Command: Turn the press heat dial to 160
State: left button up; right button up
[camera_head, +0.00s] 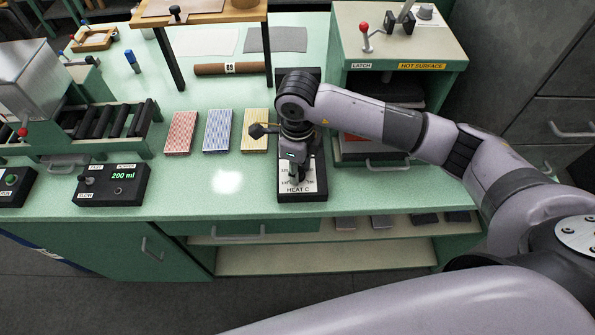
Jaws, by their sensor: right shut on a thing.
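The press heat dial box (290,195), labelled HEAT C, lies on the green bench near its front edge. Its pale scale plate shows only in part, with small numbers too covered to read fully. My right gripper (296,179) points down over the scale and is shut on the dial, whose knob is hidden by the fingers. The dial's setting cannot be read. The press (400,48), with HOT SURFACE and LATCH labels and a red-knobbed lever, stands just right of the box. My left gripper is not in view.
Red (181,133), blue (217,131) and yellow (255,131) blocks lie left of my right gripper. A control box reading 200 ml (113,185) and a roller unit (105,122) stand farther left. A wooden stand (205,14) is behind. The bench front between the boxes is clear.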

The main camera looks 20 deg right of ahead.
jog(key=m+b, duration=0.3)
jog(key=m, duration=0.3)
jog(key=shift+f+m, duration=0.1)
jog(key=shift+m, duration=0.2)
jog(key=m+b, duration=0.1)
jog(key=m, duration=0.1)
jog(key=shift+m+b, duration=0.3)
jog(key=m+b, duration=0.1)
jog(key=m, duration=0.2)
jog(key=shift+m, duration=0.3)
jog(key=m+b, duration=0.1)
jog(key=m, duration=0.3)
jog(key=shift+m, duration=0.3)
jog(key=m, duration=0.5)
jog(key=shift+w+r, duration=0.1)
jog(key=shift+r, duration=0.1)
jog(key=shift+m, duration=0.3)
jog(key=o, duration=1.2)
jog(key=shift+f, duration=0.1)
jog(key=shift+c, duration=0.2)
